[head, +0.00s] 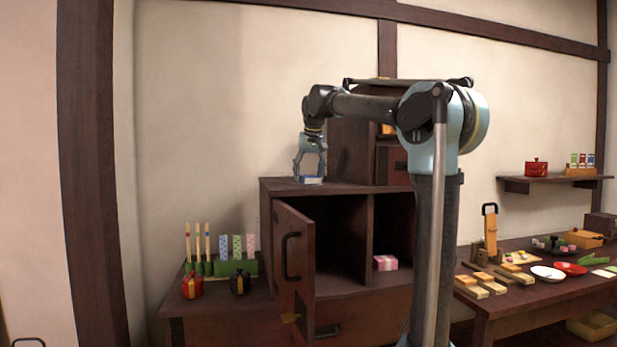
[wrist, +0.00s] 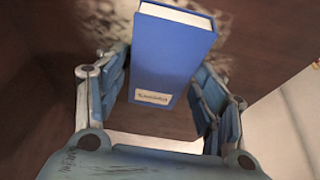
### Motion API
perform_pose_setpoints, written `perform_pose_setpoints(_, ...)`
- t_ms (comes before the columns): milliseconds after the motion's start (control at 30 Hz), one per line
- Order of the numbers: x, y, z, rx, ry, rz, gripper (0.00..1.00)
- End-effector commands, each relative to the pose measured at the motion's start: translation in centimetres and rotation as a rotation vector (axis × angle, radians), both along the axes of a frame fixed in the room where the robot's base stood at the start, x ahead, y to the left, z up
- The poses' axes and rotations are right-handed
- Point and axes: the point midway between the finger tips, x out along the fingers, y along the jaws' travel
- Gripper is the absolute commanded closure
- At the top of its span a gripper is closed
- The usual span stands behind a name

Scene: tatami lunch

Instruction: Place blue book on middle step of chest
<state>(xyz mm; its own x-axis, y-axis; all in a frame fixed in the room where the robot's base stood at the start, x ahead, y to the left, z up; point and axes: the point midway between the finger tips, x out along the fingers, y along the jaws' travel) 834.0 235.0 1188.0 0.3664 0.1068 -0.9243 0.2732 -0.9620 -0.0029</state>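The blue book (wrist: 172,58) lies between the two fingers of my gripper (wrist: 168,68) in the wrist view, its pale label towards the camera and its white page edge at the top. In the head view my gripper (head: 311,172) points down over the left part of the chest's middle step (head: 345,187). The book (head: 312,180) is under it, flat, at the step's surface; whether it touches is too small to tell. The dark wooden chest (head: 345,298) rises in steps to the right.
The chest's taller block (head: 352,150) stands right of the gripper. A cabinet door (head: 293,270) hangs open below. A pink box (head: 385,263) sits in a compartment. A crowded table (head: 520,308) stands right.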

Motion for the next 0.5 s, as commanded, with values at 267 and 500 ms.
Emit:
perform_pose_setpoints(267,0.0,0.0,0.0,0.000,0.000,0.000,0.28)
perform_pose_setpoints(500,-0.4,0.0,1.1,0.000,0.000,0.002,0.28)
